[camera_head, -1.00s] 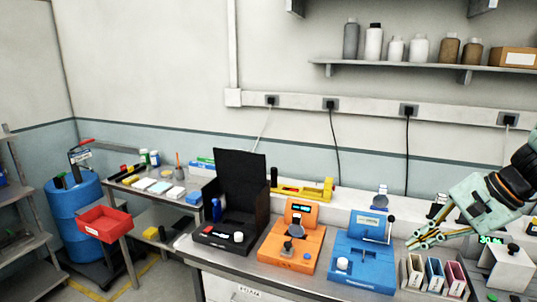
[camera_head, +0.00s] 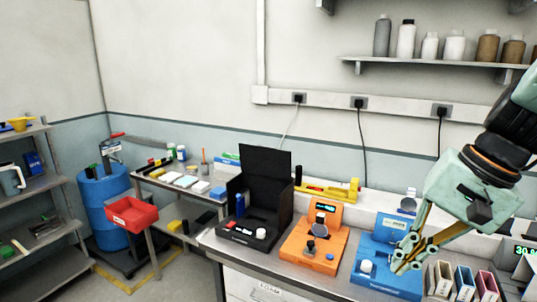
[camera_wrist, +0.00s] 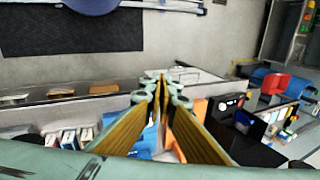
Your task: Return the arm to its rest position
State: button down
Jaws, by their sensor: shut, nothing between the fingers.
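My gripper (camera_head: 402,267) is at the right of the head view, at the end of my arm, in front of the blue machine (camera_head: 382,284) and covering part of it. Its fingers point down and to the left. In the wrist view the two fingers of my gripper (camera_wrist: 160,82) meet at their tips with nothing between them. I cannot tell from the head view how high the fingertips are above the bench.
An orange machine (camera_head: 312,246) and an open black box (camera_head: 262,200) stand left of the blue machine. Several upright coloured modules (camera_head: 463,282) stand close to the right of my gripper. A wall shelf (camera_head: 440,65) holds bottles.

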jog(key=s+a+r+n+t+h, duration=0.1)
jog(key=s+a+r+n, duration=0.2)
jog(key=s, duration=0.6)
jog(key=s+a+r+n+h, duration=0.2)
jog(key=s+a+r+n, duration=0.1)
jog(key=s, duration=0.6)
jog(key=shift+s+a+r+n+t+h, duration=0.25)
jog(key=shift+r+n+t, duration=0.2)
jog(key=shift+r, duration=0.3)
jog(key=shift+w+a, duration=0.1)
jog(key=shift+w, duration=0.1)
dwell(1.4)
